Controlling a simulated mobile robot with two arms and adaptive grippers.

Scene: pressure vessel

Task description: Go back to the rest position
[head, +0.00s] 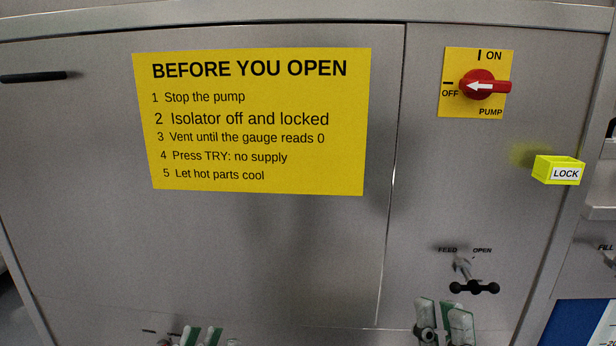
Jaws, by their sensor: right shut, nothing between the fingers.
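My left gripper (202,337) shows at the bottom edge, left of centre, in front of the cabinet's lower part. Only its green and pale fingertips are in view, and I cannot tell whether it is open or shut. My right gripper (443,325) is at the bottom, right of centre, below the black feed valve handle (474,288) and apart from it in the picture. It is shut with nothing in it. The rest of both arms is out of view.
A grey cabinet (270,250) fills the view, with a yellow instruction sign (250,180). The red pump switch (485,87) points to OFF. A yellow LOCK box (558,170) sits at the right edge. A blue panel (580,325) is at lower right.

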